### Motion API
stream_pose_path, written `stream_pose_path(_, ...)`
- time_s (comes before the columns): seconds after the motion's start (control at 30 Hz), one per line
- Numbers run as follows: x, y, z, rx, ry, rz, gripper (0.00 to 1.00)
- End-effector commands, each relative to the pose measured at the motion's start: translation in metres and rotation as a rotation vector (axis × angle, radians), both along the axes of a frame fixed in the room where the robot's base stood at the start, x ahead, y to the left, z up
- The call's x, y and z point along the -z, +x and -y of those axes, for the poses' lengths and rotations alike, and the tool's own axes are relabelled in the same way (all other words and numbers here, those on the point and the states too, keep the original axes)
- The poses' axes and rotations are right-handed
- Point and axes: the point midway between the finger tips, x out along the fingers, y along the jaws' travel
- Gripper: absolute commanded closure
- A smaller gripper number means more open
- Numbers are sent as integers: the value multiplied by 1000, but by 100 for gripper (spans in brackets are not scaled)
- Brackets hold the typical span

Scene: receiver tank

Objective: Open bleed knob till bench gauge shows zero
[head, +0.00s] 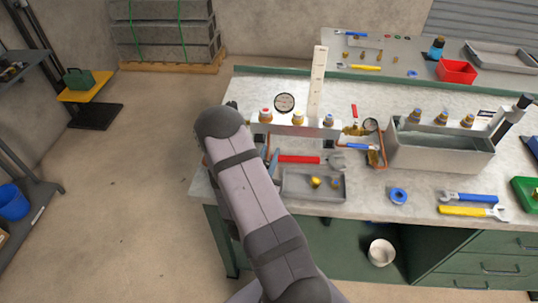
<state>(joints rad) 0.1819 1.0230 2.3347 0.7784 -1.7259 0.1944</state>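A round white-faced gauge (284,102) stands at the back of the bench, behind a white manifold block (290,130). Its needle is too small to read. On the block are a red-topped knob (266,115), a yellow-topped knob (298,118) and a blue-topped knob (328,120). Which one is the bleed knob I cannot tell. A smaller gauge (370,124) sits by brass fittings with a red lever. My gripper (270,160) is mostly hidden by my arm; dark finger-like parts show beside it, in front of the block. Its opening and any contact are unclear.
A red-handled wrench (300,159) and a grey tray (310,196) with small brass parts lie in front of the block. A grey open tank (440,150) stands to the right. Blue tape (398,195) and wrenches (468,211) lie at the front right.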

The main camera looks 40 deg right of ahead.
Motion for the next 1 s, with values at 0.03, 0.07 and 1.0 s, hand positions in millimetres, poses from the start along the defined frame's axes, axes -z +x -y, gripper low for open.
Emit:
stream_pose_path(0.03,0,0,0,-3,0,0,100)
stream_pose_path(0.07,0,0,0,-6,0,0,100)
stream_pose_path(1.0,0,10,-11,-398,0,1,99)
